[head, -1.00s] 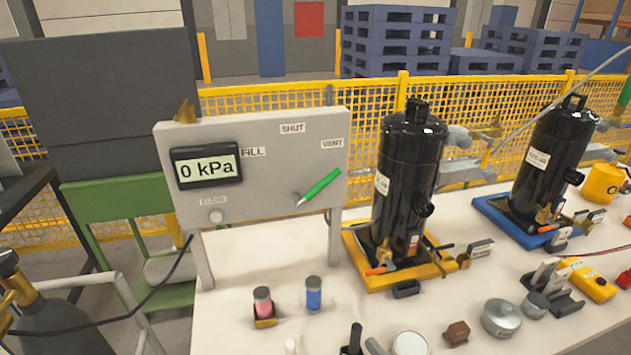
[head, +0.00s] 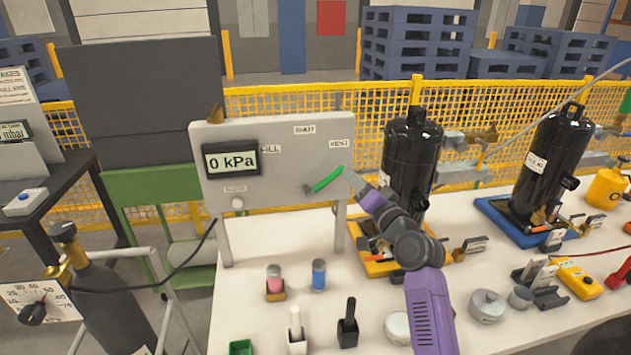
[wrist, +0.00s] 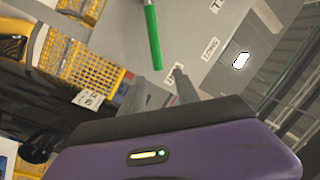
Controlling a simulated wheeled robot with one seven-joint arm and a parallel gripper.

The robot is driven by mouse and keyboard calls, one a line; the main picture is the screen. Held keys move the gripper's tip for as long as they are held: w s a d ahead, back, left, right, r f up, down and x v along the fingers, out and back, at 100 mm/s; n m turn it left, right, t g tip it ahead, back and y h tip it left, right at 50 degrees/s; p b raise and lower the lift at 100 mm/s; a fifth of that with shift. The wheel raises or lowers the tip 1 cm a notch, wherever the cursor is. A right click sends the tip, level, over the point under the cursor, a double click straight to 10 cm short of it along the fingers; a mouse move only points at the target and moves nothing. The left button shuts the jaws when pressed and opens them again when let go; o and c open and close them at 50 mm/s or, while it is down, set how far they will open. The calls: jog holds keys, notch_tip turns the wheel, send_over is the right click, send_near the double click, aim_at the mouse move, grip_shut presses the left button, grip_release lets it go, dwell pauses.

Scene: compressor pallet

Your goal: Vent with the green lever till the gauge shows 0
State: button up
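The grey panel (head: 282,185) stands on the white table, with a gauge (head: 231,160) that reads 0 kPa. The green lever (head: 327,179) on its front slants up to the right, on the side of the VENT label (head: 339,143). In the wrist view the lever (wrist: 152,40) hangs down from the top edge, its free end a little beyond the fingertips. My gripper (head: 354,182) is at the panel's right side, close to the lever's free end. In the wrist view its two fingers (wrist: 158,84) are apart with nothing between them. Contact with the lever cannot be made out.
A black compressor (head: 410,165) on a yellow tray stands just right of the panel, partly behind my arm. Another black compressor (head: 548,165) stands on a blue tray (head: 515,225). Small pots and bottles, including a blue one (head: 319,274), stand in front of the panel.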

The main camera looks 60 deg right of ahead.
aim_at(330, 179)
jog(key=shift+y, duration=0.9)
jog(key=shift+w+d+f+p, duration=0.3)
jog(key=shift+w+f, duration=0.2)
jog(key=shift+w, duration=0.9)
jog(key=shift+w+d+f+p, duration=0.15)
jog(key=shift+w+d+f, duration=0.25)
jog(key=shift+w, duration=0.95)
jog(key=shift+w+d+f+p, duration=0.25)
jog(key=shift+w+f, duration=0.3)
jog(key=shift+w, duration=0.85)
grip_shut()
